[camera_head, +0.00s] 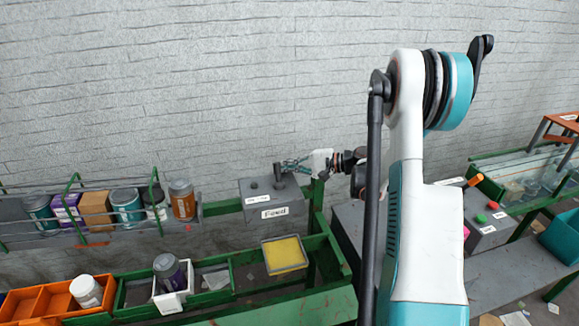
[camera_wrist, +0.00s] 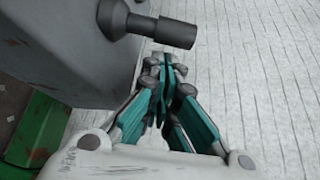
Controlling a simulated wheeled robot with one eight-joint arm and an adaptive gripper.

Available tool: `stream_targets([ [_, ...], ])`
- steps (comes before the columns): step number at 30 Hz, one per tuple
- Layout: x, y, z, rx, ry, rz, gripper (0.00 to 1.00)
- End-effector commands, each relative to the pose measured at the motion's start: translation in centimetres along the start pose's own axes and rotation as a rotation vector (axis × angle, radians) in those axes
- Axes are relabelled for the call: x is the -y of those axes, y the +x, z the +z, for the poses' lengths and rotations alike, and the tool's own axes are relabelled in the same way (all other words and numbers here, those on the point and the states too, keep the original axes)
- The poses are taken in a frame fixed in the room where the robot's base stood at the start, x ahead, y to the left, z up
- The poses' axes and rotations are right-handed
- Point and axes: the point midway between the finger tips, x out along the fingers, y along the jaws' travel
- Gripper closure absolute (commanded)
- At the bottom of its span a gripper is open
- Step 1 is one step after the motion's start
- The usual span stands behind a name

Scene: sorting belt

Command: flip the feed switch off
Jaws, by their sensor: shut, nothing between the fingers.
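The feed switch is a grey box (camera_head: 258,200) with a white "Feed" label (camera_head: 275,212) on its front. A dark lever (camera_head: 277,172) stands up from its top, toward the right side. In the wrist view the lever (camera_wrist: 160,28) shows as a dark rod with a thicker end, above the fingertips. My gripper (camera_head: 284,167) is shut and empty, with its fingertips close beside the lever's upper part. The gripper also shows in the wrist view (camera_wrist: 168,65), its teal fingers together. I cannot tell whether it touches the lever.
A rack to the left holds several cans and boxes, including an orange can (camera_head: 182,200). Below are an orange tray (camera_head: 50,298) and a green frame (camera_head: 220,298) with a yellow pad (camera_head: 284,254). Another grey box with red and green buttons (camera_head: 487,235) stands at right.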

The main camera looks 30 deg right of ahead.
Motion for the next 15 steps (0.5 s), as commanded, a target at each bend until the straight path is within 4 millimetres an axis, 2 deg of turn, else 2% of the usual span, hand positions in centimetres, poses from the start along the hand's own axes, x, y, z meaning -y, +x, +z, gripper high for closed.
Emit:
stream_targets([
  [15, 0.01, -0.26, 0.64, 0.0, -0.001, -0.001, 1.0],
])
